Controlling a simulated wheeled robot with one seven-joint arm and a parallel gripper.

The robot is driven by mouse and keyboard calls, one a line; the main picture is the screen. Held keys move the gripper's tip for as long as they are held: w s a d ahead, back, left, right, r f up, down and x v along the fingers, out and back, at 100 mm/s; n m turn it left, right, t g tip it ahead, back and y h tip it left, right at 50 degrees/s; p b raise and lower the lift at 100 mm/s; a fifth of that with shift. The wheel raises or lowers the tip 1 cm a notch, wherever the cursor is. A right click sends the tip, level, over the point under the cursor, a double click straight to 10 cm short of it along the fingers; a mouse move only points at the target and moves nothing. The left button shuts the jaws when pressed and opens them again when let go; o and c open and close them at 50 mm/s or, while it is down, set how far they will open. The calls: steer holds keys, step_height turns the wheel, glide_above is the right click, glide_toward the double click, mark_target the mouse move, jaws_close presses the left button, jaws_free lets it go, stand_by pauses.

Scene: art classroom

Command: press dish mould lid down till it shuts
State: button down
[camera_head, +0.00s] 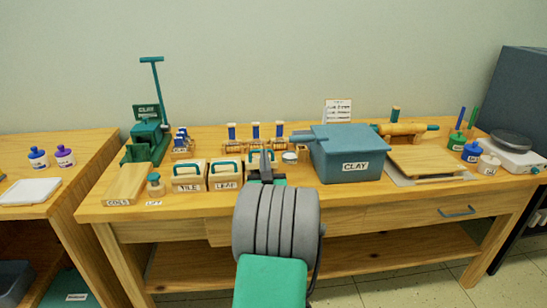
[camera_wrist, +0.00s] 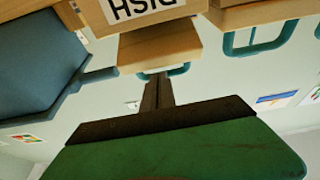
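The dish mould (camera_wrist: 140,9) is a pale wooden block with a white DISH label, upside down at the top of the wrist view. Its wooden lid (camera_wrist: 160,46) carries a teal handle (camera_wrist: 154,72). I cannot tell how wide any gap between lid and block is. My gripper (camera_wrist: 157,80) has its dark fingers together with nothing seen between them. The fingertips are close to the lid handle; whether they touch it is unclear. In the head view my gripper and arm cover most of the dish mould.
The leaf mould (camera_head: 225,175) and tile mould (camera_head: 188,177) stand just left of my gripper. The blue clay bin (camera_head: 349,154) stands close on the right. A wooden rack with blue-topped tools (camera_head: 255,132) is behind. The table's front edge lies under my arm.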

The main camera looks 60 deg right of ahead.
steer(key=shift+w+a, duration=0.15)
steer(key=shift+w, duration=0.05)
